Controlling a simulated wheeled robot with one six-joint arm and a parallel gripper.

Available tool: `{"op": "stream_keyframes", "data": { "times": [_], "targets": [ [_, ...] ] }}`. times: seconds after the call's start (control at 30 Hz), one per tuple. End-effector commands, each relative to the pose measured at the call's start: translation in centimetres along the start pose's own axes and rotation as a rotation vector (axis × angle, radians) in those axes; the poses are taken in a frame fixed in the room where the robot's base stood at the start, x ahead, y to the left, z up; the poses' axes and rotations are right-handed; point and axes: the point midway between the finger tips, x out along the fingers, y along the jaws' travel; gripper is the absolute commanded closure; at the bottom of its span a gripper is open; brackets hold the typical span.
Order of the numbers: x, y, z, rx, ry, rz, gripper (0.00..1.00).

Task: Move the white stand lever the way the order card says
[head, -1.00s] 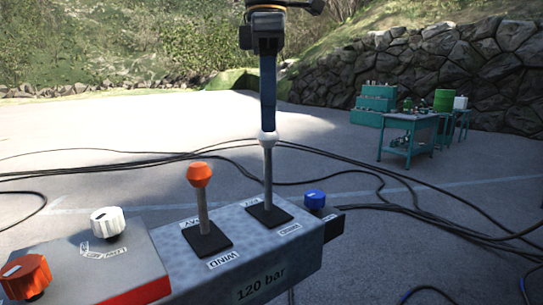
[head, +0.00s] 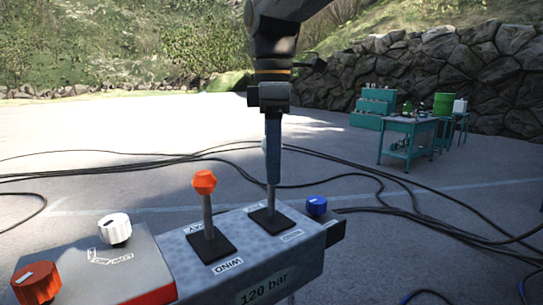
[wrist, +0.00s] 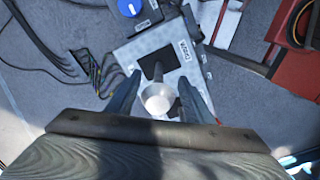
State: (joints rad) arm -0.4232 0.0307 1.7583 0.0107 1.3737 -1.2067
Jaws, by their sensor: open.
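The white stand lever (head: 270,197) rises from a black square boot on the grey console. Its white knob is mostly hidden behind my gripper (head: 273,178) in the head view. In the wrist view the white knob (wrist: 158,99) lies between the two fingers of my gripper (wrist: 160,92), which are open with a gap on each side. The fingers reach down past the knob alongside the shaft. The lever looks roughly upright. Small labels stand by its boot, too small to read surely in the head view. No order card is recognisable.
An orange-topped lever (head: 204,182) stands just left, by a WIND label. A blue knob (head: 317,205) is close on the right. A white knob (head: 115,228) and an orange knob (head: 37,283) are at lower left. Black cables (head: 400,205) cross the ground behind.

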Motion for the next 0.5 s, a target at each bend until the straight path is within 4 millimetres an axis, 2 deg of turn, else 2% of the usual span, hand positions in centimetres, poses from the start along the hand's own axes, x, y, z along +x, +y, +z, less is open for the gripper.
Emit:
{"op": "stream_keyframes", "data": {
  "times": [0.03, 0.07, 0.3, 0.5],
  "targets": [
    [-0.01, 0.00, 0.00, 0.000, 0.000, 0.000, 0.54],
    [-0.01, 0.00, 0.00, 0.000, 0.000, 0.000, 0.59],
    [-0.03, -0.03, -0.02, 0.000, 0.000, 0.000, 1.00],
    [-0.05, 0.41, -0.35, -0.001, 0.000, -0.002, 1.00]
  ]
}}
